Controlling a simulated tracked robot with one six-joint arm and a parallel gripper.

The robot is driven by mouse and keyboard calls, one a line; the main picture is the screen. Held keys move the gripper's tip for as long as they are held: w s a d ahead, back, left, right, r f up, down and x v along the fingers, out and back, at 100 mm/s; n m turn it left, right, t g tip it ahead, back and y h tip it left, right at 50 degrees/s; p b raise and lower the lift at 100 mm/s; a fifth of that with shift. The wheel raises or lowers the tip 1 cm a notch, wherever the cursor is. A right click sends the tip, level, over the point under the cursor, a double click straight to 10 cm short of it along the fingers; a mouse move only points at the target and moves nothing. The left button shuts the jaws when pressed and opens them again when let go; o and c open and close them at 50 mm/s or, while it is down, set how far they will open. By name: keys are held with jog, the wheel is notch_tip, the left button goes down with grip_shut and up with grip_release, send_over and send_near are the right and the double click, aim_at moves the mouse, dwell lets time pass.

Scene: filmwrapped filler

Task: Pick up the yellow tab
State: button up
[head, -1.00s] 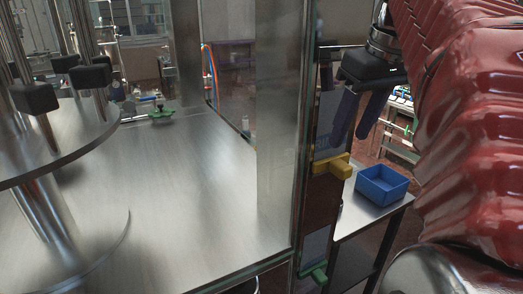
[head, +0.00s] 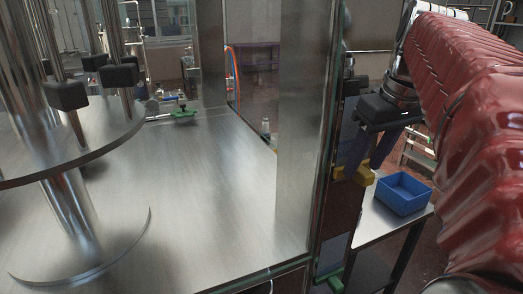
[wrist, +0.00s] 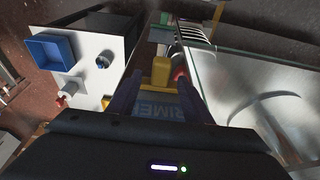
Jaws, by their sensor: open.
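The yellow tab (head: 366,174) sticks out from the edge of the glass-sided frame in the head view. My gripper (head: 366,168) is open, its two dark blue fingers pointing down at the tab and partly covering it. In the wrist view the yellow tab (wrist: 161,72) shows between and just beyond the fingertips of my gripper (wrist: 158,80). Nothing is held. Whether a finger touches the tab I cannot tell.
A blue bin (head: 403,193) stands on a small metal table (head: 372,222) to the right. A green tab (head: 331,279) sits lower on the frame. The glass panel and post (head: 310,150) stand close left of the gripper.

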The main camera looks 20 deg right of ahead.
jog(key=shift+w+f, duration=0.1)
jog(key=shift+f, duration=0.25)
jog(key=shift+c, duration=0.3)
grip_shut()
dwell(0.4)
